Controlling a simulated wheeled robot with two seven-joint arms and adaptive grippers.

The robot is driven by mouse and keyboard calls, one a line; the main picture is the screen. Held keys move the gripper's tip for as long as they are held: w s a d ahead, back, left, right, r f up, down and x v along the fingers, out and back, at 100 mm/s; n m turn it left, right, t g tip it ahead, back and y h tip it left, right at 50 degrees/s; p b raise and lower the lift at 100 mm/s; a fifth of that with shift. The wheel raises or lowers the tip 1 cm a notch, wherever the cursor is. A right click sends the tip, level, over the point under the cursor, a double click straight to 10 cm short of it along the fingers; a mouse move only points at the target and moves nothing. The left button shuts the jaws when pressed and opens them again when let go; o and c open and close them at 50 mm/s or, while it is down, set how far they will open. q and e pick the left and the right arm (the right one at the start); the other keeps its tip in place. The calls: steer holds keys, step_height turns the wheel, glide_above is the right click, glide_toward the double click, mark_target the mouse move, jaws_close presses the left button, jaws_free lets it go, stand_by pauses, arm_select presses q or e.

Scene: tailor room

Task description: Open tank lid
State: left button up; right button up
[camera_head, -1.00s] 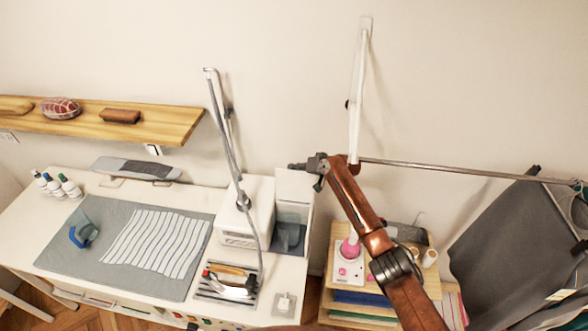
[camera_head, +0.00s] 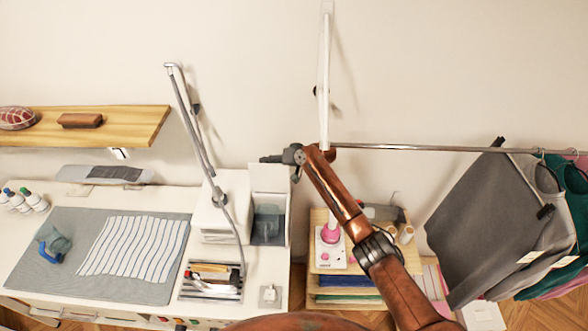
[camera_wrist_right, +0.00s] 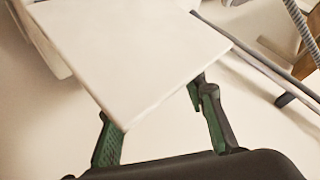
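The tank is a translucent grey-blue container (camera_head: 268,226) at the right side of the white steam station (camera_head: 222,207) on the table. Its white lid (camera_head: 270,178) stands raised behind the tank, so the tank shows from above. My right gripper (camera_head: 268,159) is at the lid's upper edge; whether it touches is unclear. In the right wrist view the white lid panel (camera_wrist_right: 140,50) fills the upper middle and partly covers the fingers. The green-padded fingers of the right gripper (camera_wrist_right: 155,118) are spread apart. My left gripper is not in view.
A hose stand (camera_head: 195,130) rises just left of the tank. An iron (camera_head: 54,243) and striped cloth (camera_head: 133,248) lie on a grey mat. A clothes rail (camera_head: 420,148) with garments and a small wooden shelf (camera_head: 318,268) are at right.

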steer(key=s+d+r, duration=0.2)
steer(key=s+d, duration=0.6)
steer(key=d, duration=0.4)
steer(key=shift+s+d+r, duration=0.15)
steer(key=shift+s+d, duration=0.1)
steer(key=shift+s, duration=0.15)
